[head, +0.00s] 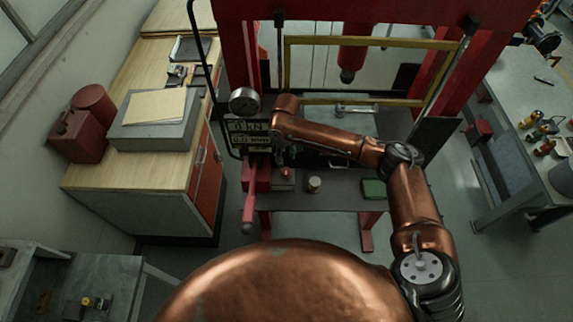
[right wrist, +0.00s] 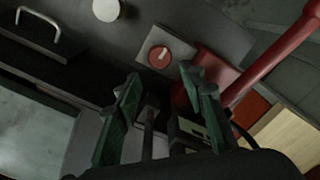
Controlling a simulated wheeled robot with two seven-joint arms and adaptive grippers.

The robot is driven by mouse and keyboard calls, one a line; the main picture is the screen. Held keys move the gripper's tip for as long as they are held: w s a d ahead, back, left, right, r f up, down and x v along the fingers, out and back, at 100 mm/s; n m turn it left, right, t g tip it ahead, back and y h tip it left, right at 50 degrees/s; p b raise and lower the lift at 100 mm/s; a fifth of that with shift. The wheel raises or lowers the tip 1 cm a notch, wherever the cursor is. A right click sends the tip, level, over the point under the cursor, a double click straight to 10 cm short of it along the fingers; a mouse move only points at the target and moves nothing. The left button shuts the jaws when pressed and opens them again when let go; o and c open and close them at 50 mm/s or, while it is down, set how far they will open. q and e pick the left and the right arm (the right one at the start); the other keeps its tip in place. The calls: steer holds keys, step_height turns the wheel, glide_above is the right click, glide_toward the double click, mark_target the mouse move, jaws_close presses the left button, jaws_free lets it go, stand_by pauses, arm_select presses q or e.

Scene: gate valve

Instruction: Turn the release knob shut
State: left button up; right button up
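The release knob (right wrist: 159,56) is a round red knob with a pale bar across it, on a grey square plate in the right wrist view. In the head view it is a small red spot (head: 286,173) on the dark bench of the press. My right gripper (right wrist: 161,76) has its two green fingers spread, with nothing between them. The knob lies just beyond the fingertips, apart from them as far as I can tell. In the head view my right gripper (head: 289,152) is small and partly hidden by my arm, above the knob. My left gripper is not in view.
A red pump lever (head: 248,208) stands left of the knob; it shows large in the right wrist view (right wrist: 275,55). A pale round piece (head: 314,184) and a green block (head: 373,189) are on the bench. A gauge (head: 244,101) and readout (head: 249,133) stand behind.

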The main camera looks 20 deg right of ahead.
steer(key=shift+r, duration=1.65)
